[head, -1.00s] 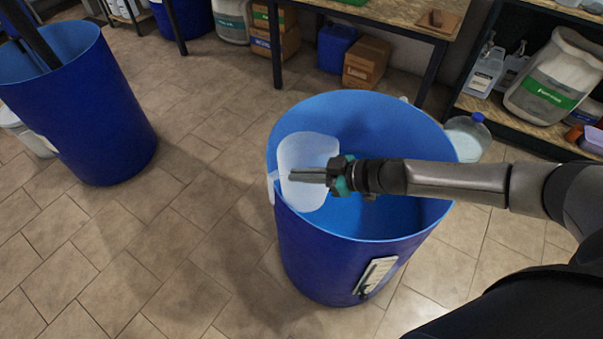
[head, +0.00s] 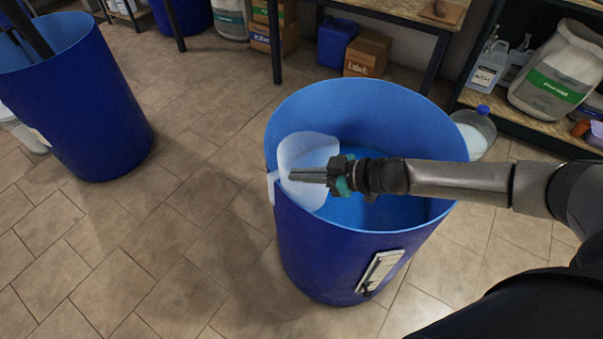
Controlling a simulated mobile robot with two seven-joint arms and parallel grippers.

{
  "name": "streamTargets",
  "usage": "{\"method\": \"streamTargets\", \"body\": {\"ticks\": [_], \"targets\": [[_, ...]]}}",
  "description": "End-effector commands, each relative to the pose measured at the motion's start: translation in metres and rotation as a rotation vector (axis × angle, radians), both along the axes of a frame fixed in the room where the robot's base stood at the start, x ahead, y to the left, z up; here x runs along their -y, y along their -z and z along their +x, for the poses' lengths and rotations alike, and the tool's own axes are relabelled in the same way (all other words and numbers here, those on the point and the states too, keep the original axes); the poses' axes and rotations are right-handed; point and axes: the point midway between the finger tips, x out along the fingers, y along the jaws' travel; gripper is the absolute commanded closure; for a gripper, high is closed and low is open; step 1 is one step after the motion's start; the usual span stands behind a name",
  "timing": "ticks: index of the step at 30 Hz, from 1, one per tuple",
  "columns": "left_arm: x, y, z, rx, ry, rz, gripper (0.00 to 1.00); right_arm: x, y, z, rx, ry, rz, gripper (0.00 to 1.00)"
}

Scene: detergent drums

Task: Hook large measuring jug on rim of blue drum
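The large measuring jug (head: 308,150) is whitish and translucent. It is at the left rim of the blue drum (head: 340,265), with its body inside the opening and a pale handle part showing just outside the rim. Whether the handle bears on the rim is not clear. My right gripper (head: 307,175) reaches in from the right across the drum's mouth. Its fingers point left over the jug, close together, and look shut on it; the exact contact is hidden. My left gripper is not in view.
Another blue drum (head: 85,110) stands at the left with dark bars in its mouth. A shelf (head: 530,125) with containers is at the right, and a clear bottle (head: 473,135) stands behind the near drum. Tiled floor between the drums is clear.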

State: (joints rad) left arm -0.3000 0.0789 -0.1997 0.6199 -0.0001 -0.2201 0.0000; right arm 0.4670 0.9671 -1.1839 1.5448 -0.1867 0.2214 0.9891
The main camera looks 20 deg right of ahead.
Motion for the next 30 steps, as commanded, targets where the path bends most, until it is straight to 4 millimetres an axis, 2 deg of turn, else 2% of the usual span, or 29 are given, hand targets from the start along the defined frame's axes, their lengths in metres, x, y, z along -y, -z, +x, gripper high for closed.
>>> {"method": "streamTargets", "body": {"ticks": [3, 12, 29, 30], "targets": [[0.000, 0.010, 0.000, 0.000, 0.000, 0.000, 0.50, 0.000, 0.008, 0.000, 0.001, 0.000, 0.000, 1.00], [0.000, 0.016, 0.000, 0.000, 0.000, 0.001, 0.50, 0.000, 0.021, 0.001, 0.001, -0.001, 0.002, 1.00], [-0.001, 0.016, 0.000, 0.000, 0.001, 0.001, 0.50, 0.000, 0.023, 0.001, 0.002, -0.001, 0.001, 1.00], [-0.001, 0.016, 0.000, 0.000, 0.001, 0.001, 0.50, -0.001, 0.022, 0.001, 0.002, -0.001, 0.001, 0.93]]}}
